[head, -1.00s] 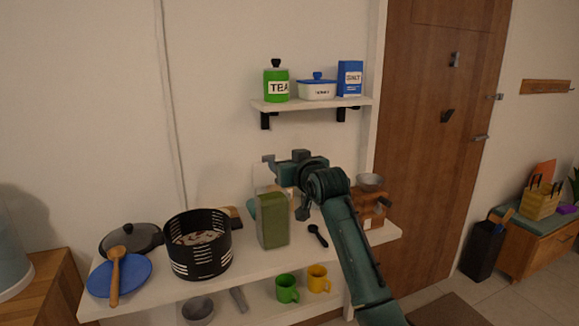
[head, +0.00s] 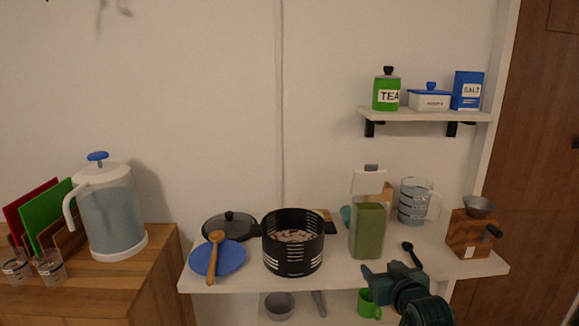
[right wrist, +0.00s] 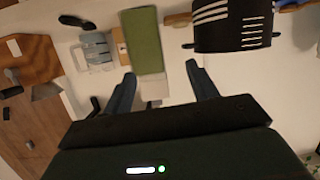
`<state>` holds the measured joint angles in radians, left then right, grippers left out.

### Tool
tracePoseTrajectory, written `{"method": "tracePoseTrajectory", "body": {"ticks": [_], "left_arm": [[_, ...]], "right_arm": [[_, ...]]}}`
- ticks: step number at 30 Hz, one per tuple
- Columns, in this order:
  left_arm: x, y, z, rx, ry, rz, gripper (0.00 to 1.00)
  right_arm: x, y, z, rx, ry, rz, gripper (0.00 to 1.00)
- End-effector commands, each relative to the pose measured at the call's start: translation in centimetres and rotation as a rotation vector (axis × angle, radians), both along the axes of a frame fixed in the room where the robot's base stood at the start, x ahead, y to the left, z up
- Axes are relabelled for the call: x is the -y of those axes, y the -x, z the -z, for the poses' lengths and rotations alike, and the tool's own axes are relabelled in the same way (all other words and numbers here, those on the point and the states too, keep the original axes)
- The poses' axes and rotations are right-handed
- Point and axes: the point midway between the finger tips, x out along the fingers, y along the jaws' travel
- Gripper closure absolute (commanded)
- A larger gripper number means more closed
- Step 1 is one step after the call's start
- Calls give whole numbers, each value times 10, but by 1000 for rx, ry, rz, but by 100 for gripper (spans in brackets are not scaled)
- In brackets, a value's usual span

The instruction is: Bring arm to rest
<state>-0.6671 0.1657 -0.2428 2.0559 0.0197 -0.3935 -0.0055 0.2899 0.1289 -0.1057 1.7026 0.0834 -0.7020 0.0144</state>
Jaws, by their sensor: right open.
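My right gripper (head: 390,270) is low at the front edge of the white shelf table, in front of the green-filled dispenser (head: 368,232). In the right wrist view the gripper (right wrist: 160,74) has its two fingers spread with nothing held between them. The dispenser stands upright on the table with a clear, white-topped upper part; its green body (right wrist: 145,40) shows beyond the fingers, apart from them. My left gripper is in neither view.
On the white table (head: 225,282) stand a black slotted pot (head: 292,258), a blue plate (head: 232,257), a measuring jug (head: 412,205) and a wooden grinder (head: 472,236). A wall shelf (head: 425,116) is above. A wooden counter (head: 150,262) holds a water pitcher (head: 112,220).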

Motion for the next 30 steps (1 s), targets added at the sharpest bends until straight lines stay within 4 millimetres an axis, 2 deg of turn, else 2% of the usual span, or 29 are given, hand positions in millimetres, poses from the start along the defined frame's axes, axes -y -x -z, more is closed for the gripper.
{"method": "tracePoseTrajectory", "body": {"ticks": [1, 3, 5, 6, 8, 9, 12, 15, 18, 21, 30], "left_arm": [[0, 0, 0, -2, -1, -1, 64], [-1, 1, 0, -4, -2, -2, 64], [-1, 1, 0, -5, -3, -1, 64], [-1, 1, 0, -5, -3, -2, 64], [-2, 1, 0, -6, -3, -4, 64], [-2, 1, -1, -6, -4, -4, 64], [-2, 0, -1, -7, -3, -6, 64], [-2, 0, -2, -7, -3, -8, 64], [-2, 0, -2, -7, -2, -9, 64], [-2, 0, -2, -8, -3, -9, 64], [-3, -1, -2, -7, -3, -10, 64]], "right_arm": [[-7, 27, 35, -40, 8, -19, 42], [-17, 62, 71, -79, 13, -41, 42], [-25, 94, 99, -113, 16, -62, 42], [-31, 117, 116, -135, 15, -76, 42], [-39, 152, 137, -169, 11, -98, 42], [-45, 176, 150, -192, 8, -112, 42], [-57, 230, 172, -241, -5, -141, 42], [-66, 273, 184, -279, -20, -162, 42], [-72, 301, 188, -303, -33, -175, 42], [-76, 314, 190, -313, -39, -182, 42], [-76, 317, 191, -316, -41, -183, 42]]}}
